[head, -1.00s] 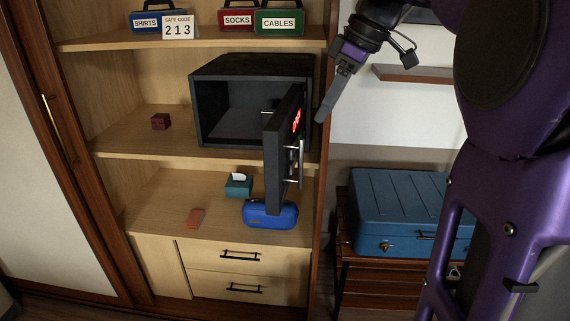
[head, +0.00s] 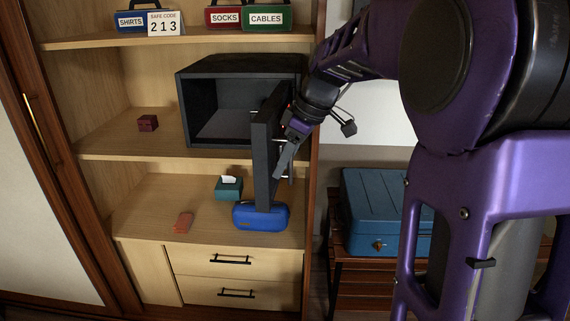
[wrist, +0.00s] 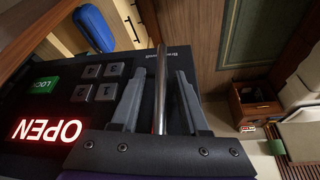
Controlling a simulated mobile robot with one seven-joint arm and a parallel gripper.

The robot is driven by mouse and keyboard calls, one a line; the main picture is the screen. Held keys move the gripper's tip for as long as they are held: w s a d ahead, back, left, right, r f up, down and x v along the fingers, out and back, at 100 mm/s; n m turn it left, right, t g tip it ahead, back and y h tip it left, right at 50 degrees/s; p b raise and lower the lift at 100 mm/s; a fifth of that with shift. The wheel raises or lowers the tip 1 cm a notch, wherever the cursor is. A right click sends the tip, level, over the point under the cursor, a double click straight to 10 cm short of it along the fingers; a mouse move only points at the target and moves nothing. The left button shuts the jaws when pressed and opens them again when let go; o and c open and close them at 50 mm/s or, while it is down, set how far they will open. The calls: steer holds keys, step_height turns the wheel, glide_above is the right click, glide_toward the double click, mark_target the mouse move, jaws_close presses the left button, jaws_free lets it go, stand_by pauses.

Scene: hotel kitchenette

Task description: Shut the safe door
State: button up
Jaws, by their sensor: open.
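The black safe (head: 230,100) stands on the middle shelf with its dark inside showing. Its door (head: 264,155) is swung wide open, sticking out from the shelf on the right. In the wrist view the door's front panel (wrist: 150,75) shows a keypad, a green LOCK key (wrist: 42,86) and a red lit OPEN display (wrist: 46,130). My gripper (head: 281,174) is at the outer face of the door. It is open, with a finger on either side of the metal door handle (wrist: 159,85). I cannot tell whether either finger touches it.
A blue case (head: 260,217) sits under the door on the lower shelf, near a teal tissue box (head: 229,188). A dark red cube (head: 148,123) is left of the safe. A blue suitcase (head: 385,210) stands on a rack at right.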

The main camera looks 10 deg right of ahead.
steer(key=shift+c, duration=0.2)
jaws_close()
stand_by(1.3)
